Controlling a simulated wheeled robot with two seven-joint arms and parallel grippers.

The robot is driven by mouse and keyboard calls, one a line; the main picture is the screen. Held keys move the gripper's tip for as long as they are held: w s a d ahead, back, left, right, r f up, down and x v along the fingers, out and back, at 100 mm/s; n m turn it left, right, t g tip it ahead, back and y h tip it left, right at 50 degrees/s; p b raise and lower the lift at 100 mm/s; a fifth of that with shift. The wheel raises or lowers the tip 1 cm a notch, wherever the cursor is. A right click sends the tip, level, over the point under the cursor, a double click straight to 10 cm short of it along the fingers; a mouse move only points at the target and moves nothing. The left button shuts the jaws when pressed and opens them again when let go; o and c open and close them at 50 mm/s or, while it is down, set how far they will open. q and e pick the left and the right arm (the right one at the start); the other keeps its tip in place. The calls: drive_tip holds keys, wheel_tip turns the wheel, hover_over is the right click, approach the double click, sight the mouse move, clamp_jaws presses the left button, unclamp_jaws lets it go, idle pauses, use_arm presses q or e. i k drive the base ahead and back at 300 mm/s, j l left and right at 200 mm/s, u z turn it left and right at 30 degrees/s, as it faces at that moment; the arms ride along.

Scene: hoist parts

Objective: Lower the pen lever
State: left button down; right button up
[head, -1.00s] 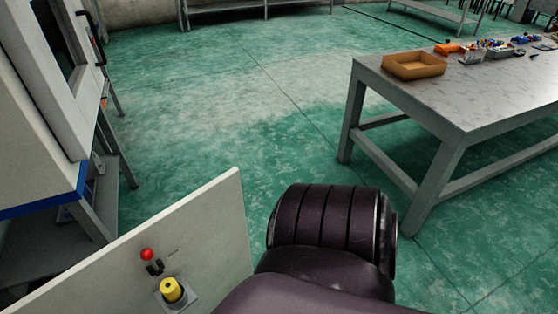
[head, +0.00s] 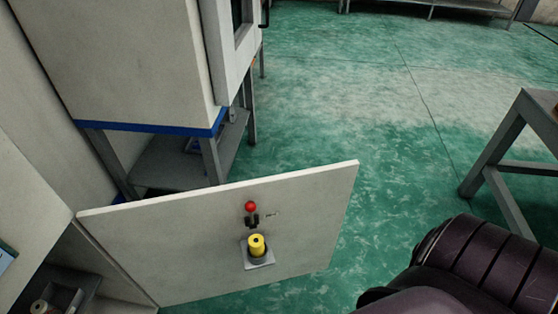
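A lever with a red ball knob (head: 250,207) sits on a pale open door panel (head: 180,240) in the lower middle of the head view. Its short dark base shows just below the knob. A yellow cylindrical knob (head: 257,245) on a grey square plate is mounted below the lever. I cannot tell for certain whether the red-knobbed lever is the pen lever. Neither of my grippers is in view. Only a dark, ribbed part of my own body shows at the lower right.
A white cabinet with a blue lower edge (head: 155,128) stands on a grey metal stand (head: 180,163) behind the panel. A grey table leg (head: 495,140) shows at the right. Green floor (head: 340,100) is clear between them. An open compartment (head: 60,285) lies at the lower left.

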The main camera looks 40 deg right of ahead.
sight(250, 207)
drive_tip(key=z, duration=0.9)
drive_tip(key=i+l, duration=0.1)
drive_tip(key=l, duration=0.3)
